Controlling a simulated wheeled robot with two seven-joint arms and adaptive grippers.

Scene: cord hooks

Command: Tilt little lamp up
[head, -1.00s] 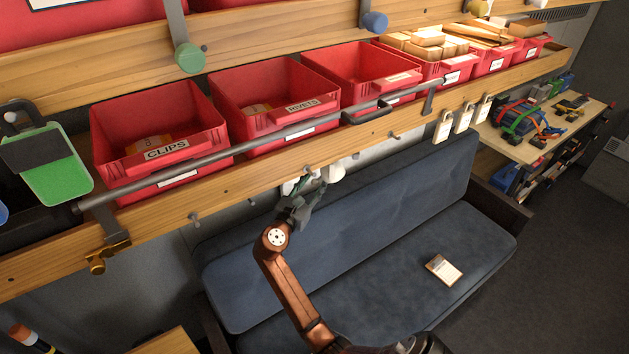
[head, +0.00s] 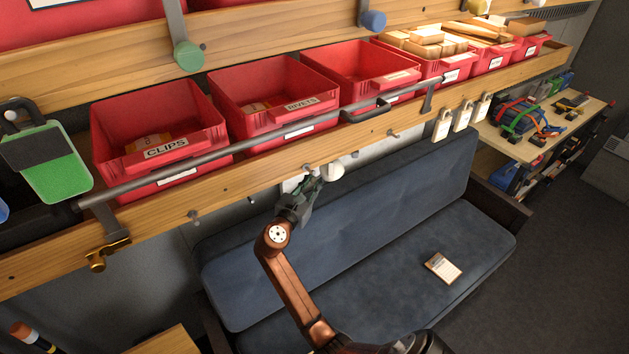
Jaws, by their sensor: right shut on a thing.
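The little lamp (head: 333,171) shows as a small white rounded head just under the wooden shelf rail, in the middle of the head view. My right gripper (head: 310,187) is right beside it, at its lower left, and is shut on part of the lamp. The fingers and the shelf edge hide most of the lamp's body and its joint. My left gripper is not in view.
Red bins, among them the clips bin (head: 160,124) and the rivets bin (head: 275,90), stand on the shelf above. A grey rail (head: 270,138) runs along their front. Padlocks (head: 462,117) hang to the right. A blue sofa (head: 400,225) is below.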

